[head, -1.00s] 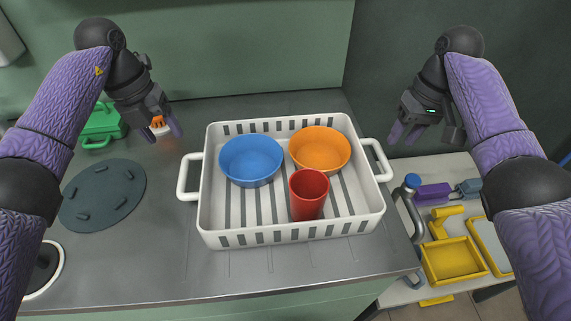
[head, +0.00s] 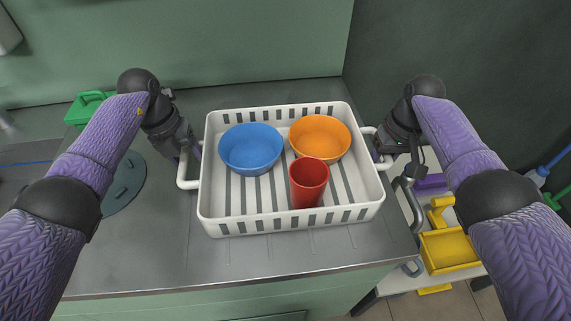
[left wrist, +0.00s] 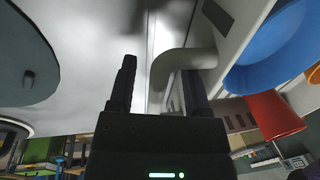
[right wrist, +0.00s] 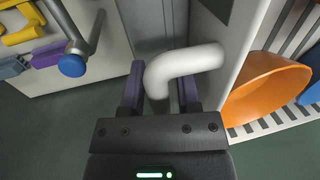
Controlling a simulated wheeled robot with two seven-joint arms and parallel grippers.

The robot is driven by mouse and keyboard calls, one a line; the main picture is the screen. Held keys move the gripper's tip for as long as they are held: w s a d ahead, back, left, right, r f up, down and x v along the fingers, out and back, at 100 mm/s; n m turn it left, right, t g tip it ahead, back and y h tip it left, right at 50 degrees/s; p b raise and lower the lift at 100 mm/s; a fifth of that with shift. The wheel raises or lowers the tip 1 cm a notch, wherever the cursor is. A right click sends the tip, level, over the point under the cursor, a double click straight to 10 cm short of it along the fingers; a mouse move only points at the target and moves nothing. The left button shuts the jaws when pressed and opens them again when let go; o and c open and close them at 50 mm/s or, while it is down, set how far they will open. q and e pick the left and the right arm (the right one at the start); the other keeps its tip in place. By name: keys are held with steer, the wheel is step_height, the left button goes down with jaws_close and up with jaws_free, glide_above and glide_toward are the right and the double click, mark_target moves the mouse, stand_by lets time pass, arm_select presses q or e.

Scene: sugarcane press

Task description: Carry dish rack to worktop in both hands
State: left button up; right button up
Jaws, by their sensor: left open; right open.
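The white dish rack (head: 232,227) stands on a grey metal counter (head: 150,245). It holds a blue bowl (head: 251,150), an orange bowl (head: 320,138) and an upright red cup (head: 308,185). My left gripper (head: 191,152) is open at the rack's left handle (head: 184,173). In the left wrist view the handle (left wrist: 178,64) lies between the open fingers (left wrist: 160,88). My right gripper (head: 379,148) is open at the right handle, partly hidden by it. In the right wrist view that handle (right wrist: 185,62) passes between the open fingers (right wrist: 162,90). Firm contact cannot be told.
A green case (head: 85,106) is at the back left. The counter's front is clear.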

arm_select(q)
steer(key=shift+c, duration=0.3)
arm_select(e)
steer(key=shift+c, duration=0.4)
arm_select(q)
steer(key=c, duration=0.5)
arm_select(e)
jaws_close()
arm_select(q)
jaws_close()
